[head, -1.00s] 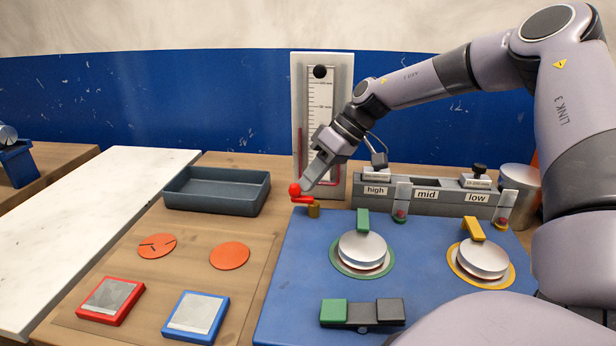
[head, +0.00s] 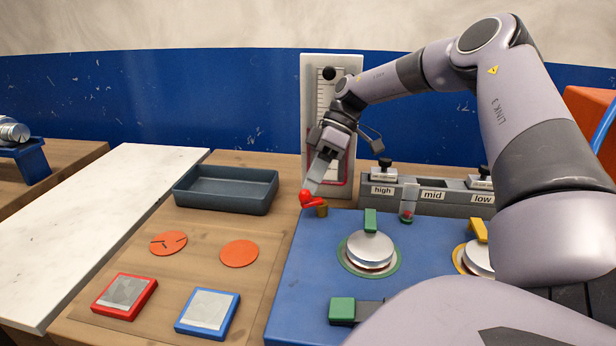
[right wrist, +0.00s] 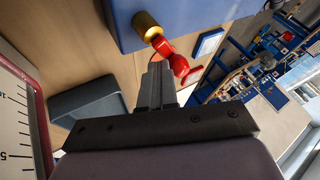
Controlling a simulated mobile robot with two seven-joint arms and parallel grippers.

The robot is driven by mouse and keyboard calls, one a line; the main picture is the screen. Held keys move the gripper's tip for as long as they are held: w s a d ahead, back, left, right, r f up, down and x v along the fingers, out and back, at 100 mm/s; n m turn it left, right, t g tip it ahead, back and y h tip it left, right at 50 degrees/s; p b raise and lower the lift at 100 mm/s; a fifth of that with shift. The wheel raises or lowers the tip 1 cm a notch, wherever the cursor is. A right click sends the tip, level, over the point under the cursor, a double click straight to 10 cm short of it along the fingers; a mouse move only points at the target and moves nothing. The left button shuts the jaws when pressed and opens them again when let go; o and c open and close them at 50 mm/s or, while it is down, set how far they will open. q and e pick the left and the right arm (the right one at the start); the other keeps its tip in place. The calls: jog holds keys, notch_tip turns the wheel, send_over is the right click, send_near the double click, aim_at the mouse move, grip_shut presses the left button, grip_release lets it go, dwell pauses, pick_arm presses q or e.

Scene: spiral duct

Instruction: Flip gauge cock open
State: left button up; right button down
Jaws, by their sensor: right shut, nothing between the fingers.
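The gauge cock has a brass body (head: 321,210) at the back left corner of the blue panel and a red lever with a round red knob (head: 306,196). The knob end points left of the body. My right gripper (head: 314,188) is shut and empty, pointing down with its tips at the knob. In the right wrist view the shut fingers (right wrist: 158,72) are right beside the red lever (right wrist: 163,46), seemingly touching it; the brass body (right wrist: 147,24) is just beyond. The gauge (head: 312,120) stands behind, partly hidden by my arm. My left gripper is not in view.
A grey tray (head: 226,205) lies left of the cock. On the blue panel (head: 310,270) stand silver round covers (head: 370,249) with green and yellow tabs. A grey rail labelled high, mid, low (head: 433,210) runs behind. Orange discs and framed pads lie on the wood at left.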

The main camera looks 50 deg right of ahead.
jog(key=shift+a, duration=0.35)
jog(key=shift+s+a, duration=0.25)
jog(key=shift+a, duration=0.25)
jog(key=shift+w+a, duration=0.1)
jog(key=shift+a, duration=0.05)
dwell(0.5)
jog(key=shift+s, duration=0.2)
dwell(1.1)
dwell(0.8)
notch_tip(320, 180, up, 20)
jog(key=p, duration=0.1)
dwell(0.4)
dwell(0.6)
